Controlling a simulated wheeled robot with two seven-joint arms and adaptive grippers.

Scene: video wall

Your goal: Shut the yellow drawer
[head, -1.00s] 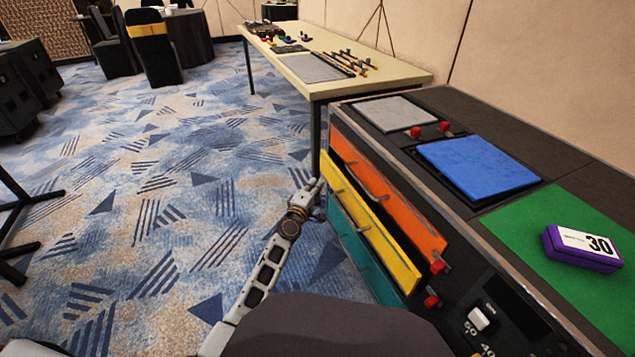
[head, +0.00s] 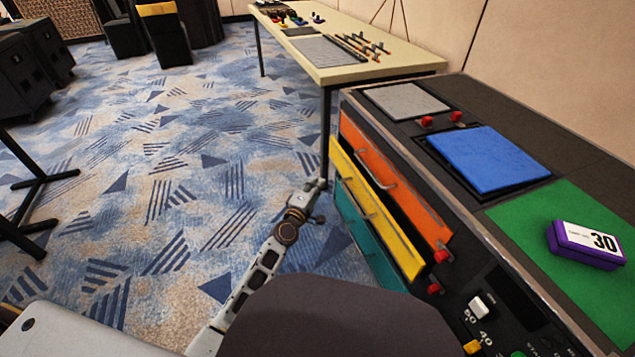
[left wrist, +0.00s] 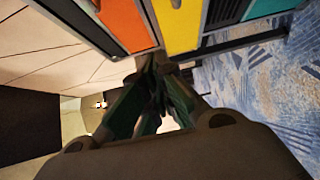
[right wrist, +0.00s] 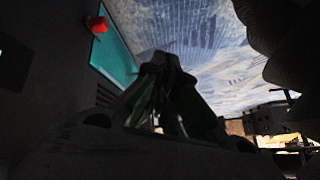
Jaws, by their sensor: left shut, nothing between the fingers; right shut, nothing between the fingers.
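The yellow drawer (head: 375,207) is the middle of the stacked drawer fronts on the dark cabinet's left side. Its front appears to stand out a little from the cabinet; how far is hard to tell. It has a metal bar handle and also shows at the top of the left wrist view (left wrist: 178,25). My left gripper (head: 317,190) is shut and empty, just off the far end of the yellow front. I cannot tell whether it touches. My right gripper (right wrist: 163,62) is shut and empty in the right wrist view, near the teal drawer.
The orange drawer (head: 385,180) lies above the yellow one and the teal drawer (head: 357,235) below. The cabinet top holds a blue panel (head: 488,160), a green mat (head: 530,235) and a purple box (head: 586,245). A beige table (head: 350,62) stands behind.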

